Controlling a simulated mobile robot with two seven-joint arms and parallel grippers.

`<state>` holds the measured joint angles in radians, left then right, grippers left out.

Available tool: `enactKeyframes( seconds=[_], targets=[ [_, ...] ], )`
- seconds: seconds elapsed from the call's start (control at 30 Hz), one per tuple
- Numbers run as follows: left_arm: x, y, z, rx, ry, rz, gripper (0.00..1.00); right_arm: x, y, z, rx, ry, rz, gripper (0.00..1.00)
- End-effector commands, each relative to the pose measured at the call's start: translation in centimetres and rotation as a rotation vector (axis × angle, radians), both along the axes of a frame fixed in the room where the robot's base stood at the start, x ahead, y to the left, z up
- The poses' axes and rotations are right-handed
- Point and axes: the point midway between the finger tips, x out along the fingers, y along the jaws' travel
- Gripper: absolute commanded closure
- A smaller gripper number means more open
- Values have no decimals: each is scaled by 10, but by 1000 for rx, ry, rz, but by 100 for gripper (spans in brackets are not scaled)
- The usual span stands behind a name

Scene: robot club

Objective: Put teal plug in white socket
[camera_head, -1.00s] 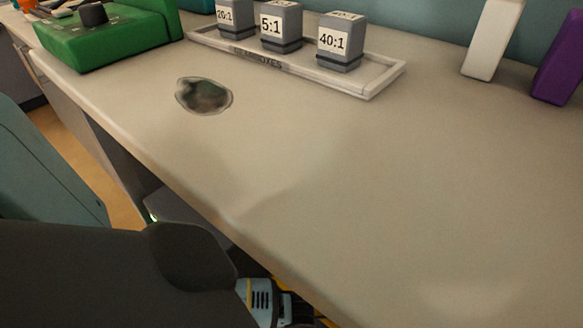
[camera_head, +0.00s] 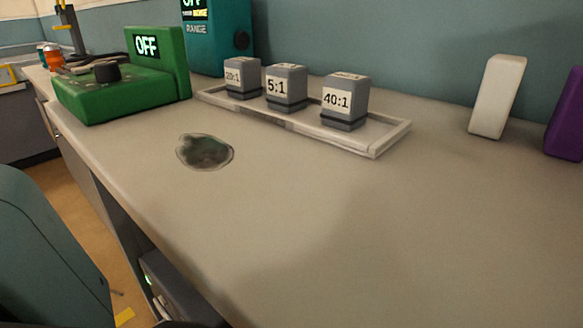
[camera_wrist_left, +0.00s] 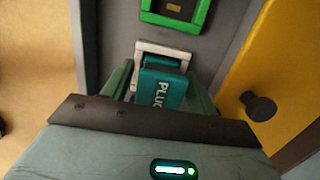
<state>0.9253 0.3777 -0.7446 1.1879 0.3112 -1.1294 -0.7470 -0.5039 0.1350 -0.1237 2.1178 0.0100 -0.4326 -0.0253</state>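The teal plug (camera_wrist_left: 162,92), with PLUG lettering, shows in the left wrist view at the white socket (camera_wrist_left: 141,47). Teal shows inside the white frame, so the plug is at or partly in its opening; its depth cannot be told. My left gripper (camera_wrist_left: 160,94) has one finger on each side of the plug and appears shut on it. The plug's lower part is hidden behind the gripper body. Neither plug nor socket shows in the head view. My right gripper is in neither view.
The left wrist view shows a green-framed panel (camera_wrist_left: 176,11) above the socket and a yellow panel (camera_wrist_left: 268,70) with a black knob (camera_wrist_left: 260,106) at right. On the bench (camera_head: 330,230) stand a green device (camera_head: 125,95) and a tray (camera_head: 392,138) with labelled grey blocks.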

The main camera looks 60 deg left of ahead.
Motion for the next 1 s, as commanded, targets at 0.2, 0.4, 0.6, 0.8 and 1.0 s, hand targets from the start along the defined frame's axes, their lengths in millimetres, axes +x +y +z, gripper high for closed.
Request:
enactKeyframes(
  seconds=[0.2,0.4,0.6,0.8,1.0],
  targets=[
    [0,0,0,0,0,0,37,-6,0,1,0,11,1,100],
    [0,0,6,0,-1,0,37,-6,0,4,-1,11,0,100],
    [2,-3,36,0,-4,0,37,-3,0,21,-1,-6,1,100],
    [3,-8,78,-1,-4,0,37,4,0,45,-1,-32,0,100],
    [4,-12,109,-1,-3,0,37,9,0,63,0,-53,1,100]
  ],
)
